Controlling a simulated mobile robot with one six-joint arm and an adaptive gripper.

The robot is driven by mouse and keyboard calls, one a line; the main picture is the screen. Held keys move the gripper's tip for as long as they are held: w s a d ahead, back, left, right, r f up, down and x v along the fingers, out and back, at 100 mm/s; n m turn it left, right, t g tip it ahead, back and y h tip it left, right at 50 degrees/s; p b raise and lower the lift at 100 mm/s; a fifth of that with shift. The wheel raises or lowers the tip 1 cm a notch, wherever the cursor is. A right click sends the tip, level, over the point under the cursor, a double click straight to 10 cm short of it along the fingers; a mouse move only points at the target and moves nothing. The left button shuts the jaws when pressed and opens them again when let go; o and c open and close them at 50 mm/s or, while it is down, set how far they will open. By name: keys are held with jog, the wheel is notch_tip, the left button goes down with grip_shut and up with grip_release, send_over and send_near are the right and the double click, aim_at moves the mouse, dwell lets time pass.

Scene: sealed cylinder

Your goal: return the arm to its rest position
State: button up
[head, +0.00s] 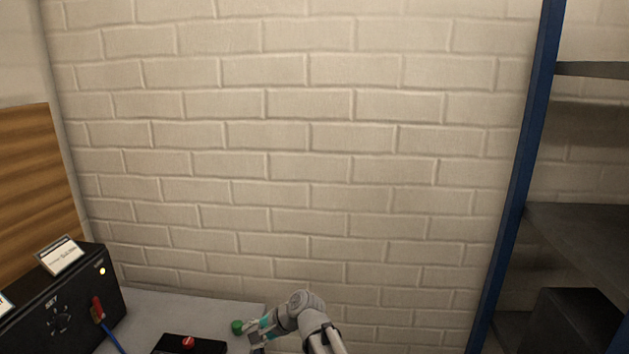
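My gripper (256,334) shows small at the bottom of the head view, at the end of my grey and white arm, with a teal part near it. It is at the right end of a grey bench top (160,302). A small green round thing (237,326) is just left of my gripper; I cannot tell whether they touch. The fingers are too small to tell open from shut. The lower part of my arm is cut off by the frame's bottom edge.
A dark box with a red knob (188,342) is at the bottom. A blue-posted shelf (519,170) stands right. The brick wall (290,150) is bare.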

jog(key=s+d+f+n+h, duration=0.1)
jog(key=s+d+n+h, duration=0.1)
jog(key=d, duration=0.9)
jog(key=s+d+f+n+g+h+p, duration=0.1)
jog(key=s+d+n+h, duration=0.1)
jog(key=d, duration=0.9)
jog(key=s+d+f+n+h+p, duration=0.1)
jog(key=s+d+n+h, duration=0.2)
jog(key=d, duration=0.7)
jog(key=s+h, duration=0.1)
jog(key=h, duration=0.1)
jog(key=shift+s+d+f+g+h, duration=0.3)
jog(key=shift+s+d+f+g, duration=0.05)
jog(key=shift+d+f+g, duration=0.05)
